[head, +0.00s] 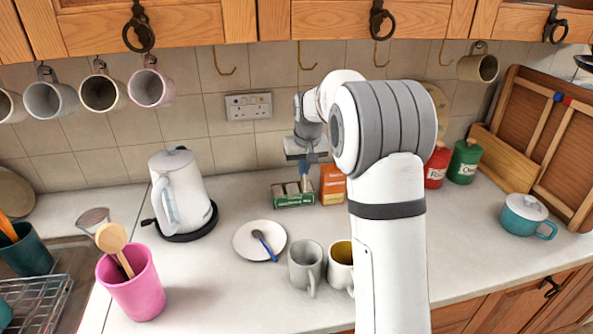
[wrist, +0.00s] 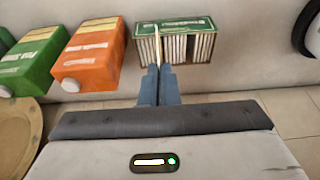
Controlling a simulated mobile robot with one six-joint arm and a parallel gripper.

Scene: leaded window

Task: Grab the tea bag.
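The green tea box (head: 293,202) stands open on the counter near the back wall. It also shows in the wrist view (wrist: 188,25), with several pale tea bags upright in a row inside. My gripper (head: 304,168) points down over the right part of the box in the head view. In the wrist view its two blue-grey fingers (wrist: 159,68) are close together at the box. A thin pale tea bag (wrist: 157,46) runs edge-on from between the fingertips. In the head view this tea bag (head: 304,184) shows below the fingers, its lower end at the box.
An orange carton (head: 332,187) stands close right of the box. A white kettle (head: 180,190) and a plate with a spoon (head: 245,248) are to the left. Two mugs, one grey (head: 303,265), stand in front. My arm hides part of the counter.

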